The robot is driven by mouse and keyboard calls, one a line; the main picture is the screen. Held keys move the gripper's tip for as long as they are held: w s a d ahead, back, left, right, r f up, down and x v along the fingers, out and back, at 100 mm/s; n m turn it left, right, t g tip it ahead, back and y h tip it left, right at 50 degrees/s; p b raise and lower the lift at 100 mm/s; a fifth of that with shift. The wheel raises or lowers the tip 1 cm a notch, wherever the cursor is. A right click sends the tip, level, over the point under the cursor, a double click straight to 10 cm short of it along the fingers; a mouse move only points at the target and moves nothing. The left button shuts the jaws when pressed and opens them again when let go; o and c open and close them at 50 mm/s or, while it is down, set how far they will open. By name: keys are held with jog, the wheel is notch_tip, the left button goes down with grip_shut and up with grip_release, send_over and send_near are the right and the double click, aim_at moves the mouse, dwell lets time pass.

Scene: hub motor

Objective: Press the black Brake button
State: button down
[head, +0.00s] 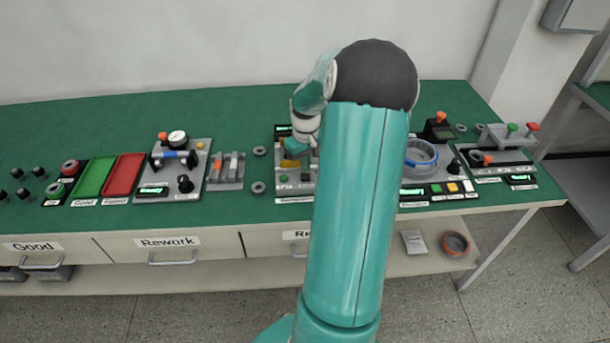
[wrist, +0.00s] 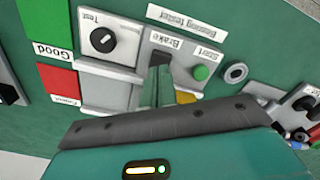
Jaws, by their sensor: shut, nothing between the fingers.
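The bearing tester panel (wrist: 125,62) fills the middle of the wrist view, upside down, with a black Test knob (wrist: 102,40), a Brake label (wrist: 160,41) and a green Start button (wrist: 201,73). My gripper (wrist: 158,68) is shut and empty, its fingertips over the panel just beside the Brake label. The black Brake button cannot be made out; the fingers cover the spot by its label. In the head view my arm hides much of the tester; its green button (head: 281,178) shows left of the arm. I cannot tell whether the fingertips touch the panel.
Green (wrist: 46,20) and red (wrist: 60,82) trays lie beside the tester in the wrist view. A grey ring (wrist: 236,73) lies on the other side. On the green bench, other stations stand left and right, including one with a blue ring (head: 421,158).

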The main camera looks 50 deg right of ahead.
notch_tip(320, 180, up, 12)
jog(key=shift+f, duration=0.25)
dwell(0.6)
dwell(0.4)
jog(key=w+a+r+n+t+h, duration=0.1)
jog(key=a+r, duration=0.4)
jog(key=a, duration=0.7)
jog(key=w+a+r+n+t+h, duration=0.1)
jog(key=a+r, duration=0.3)
jog(key=a, duration=0.8)
jog(key=s+a+n+t+y, duration=0.1)
jog(key=s+a, duration=0.4)
jog(key=a, duration=0.3)
jog(key=s+a+t+y, duration=0.1)
jog(key=s+a, duration=0.3)
jog(key=a, duration=0.5)
jog(key=shift+s+r+n+t, duration=0.35)
jog(key=shift+n+t, duration=0.05)
jog(key=shift+t, duration=0.4)
